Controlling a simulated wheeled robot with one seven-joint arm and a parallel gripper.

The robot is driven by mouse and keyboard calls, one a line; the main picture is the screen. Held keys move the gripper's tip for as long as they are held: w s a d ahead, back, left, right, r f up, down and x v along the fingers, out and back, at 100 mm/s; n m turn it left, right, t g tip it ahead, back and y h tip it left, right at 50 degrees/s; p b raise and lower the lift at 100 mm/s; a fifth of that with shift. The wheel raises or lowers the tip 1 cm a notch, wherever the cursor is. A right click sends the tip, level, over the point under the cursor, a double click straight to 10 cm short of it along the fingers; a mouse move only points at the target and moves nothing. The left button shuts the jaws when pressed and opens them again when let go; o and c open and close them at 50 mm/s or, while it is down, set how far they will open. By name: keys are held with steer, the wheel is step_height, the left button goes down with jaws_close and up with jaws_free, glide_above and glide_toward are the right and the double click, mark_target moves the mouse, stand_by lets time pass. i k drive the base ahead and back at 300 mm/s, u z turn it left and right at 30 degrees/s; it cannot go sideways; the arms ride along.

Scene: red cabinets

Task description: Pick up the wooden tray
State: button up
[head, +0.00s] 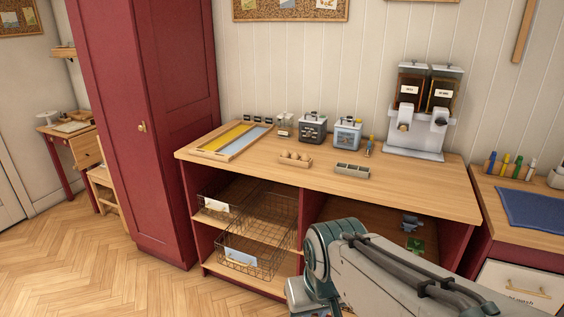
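Two wooden pieces on the counter (420,187) could be the wooden tray. One is a large flat wooden-framed tray (212,155) at the counter's left end, with a yellow and a light blue section. The other is a small wooden holder (294,162) with several rounded light brown things in it, near the counter's front edge. Neither is touched by my arm. My arm comes in from the bottom right, in front of the counter and lower than its top. My gripper is not visible; the arm's far end runs out of the picture's bottom edge.
A grey compartment tray (352,171) is right of the small holder. Two small appliances (312,130) and a dispenser (420,115) stand behind. Wire baskets (250,247) fill shelves below. A tall red cabinet (150,120) borders the left. Wooden floor at lower left is clear.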

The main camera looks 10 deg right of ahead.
mark_target(291, 162)
steer(key=u, duration=0.3)
steer(key=i, duration=0.95)
steer(key=z, duration=0.35)
steer(key=i, duration=1.1)
steer(key=z, duration=0.8)
